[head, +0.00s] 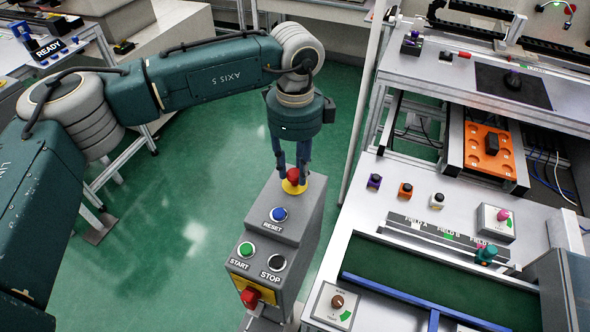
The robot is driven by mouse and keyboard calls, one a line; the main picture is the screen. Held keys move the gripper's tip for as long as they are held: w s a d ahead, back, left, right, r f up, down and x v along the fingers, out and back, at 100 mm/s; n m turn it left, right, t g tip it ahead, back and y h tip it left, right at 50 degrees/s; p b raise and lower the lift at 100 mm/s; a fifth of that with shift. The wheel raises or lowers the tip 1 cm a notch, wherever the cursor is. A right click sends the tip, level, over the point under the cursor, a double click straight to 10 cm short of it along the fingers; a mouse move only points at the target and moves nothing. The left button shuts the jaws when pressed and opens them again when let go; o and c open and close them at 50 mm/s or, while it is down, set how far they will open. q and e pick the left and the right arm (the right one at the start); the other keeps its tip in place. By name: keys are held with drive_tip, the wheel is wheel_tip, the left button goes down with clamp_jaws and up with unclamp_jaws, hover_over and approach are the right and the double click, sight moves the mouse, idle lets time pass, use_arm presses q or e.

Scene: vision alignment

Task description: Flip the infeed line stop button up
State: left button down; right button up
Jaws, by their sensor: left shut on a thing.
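My left gripper (291,162) points down over the top of a grey control pedestal (308,215). Its two blue fingers are shut on a red mushroom button (293,175) on a yellow base, one finger on each side. Below it on the pedestal are a blue RESET button (279,214), a green START button (245,249) and a black STOP button (275,262). A red knob (250,297) on a yellow plate sits on the front face. No label beside the red mushroom button is readable. My right gripper is not in view.
A light workbench (371,225) with small parts and a dark green belt (420,270) stands right of the pedestal. A thin pale post (363,110) rises between them. An orange tray (489,165) sits farther back. Green floor (170,215) is clear left of the pedestal.

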sight(295, 173)
use_arm(q)
drive_tip(key=c, duration=1.4)
unclamp_jaws()
drive_tip(key=shift+w+r, duration=0.1)
drive_tip(key=shift+r, duration=0.1)
drive_tip(key=shift+o, duration=0.3)
drive_tip(key=shift+r, duration=0.3)
wheel_tip(295, 173, up, 12)
drive_tip(key=shift+f, duration=0.25)
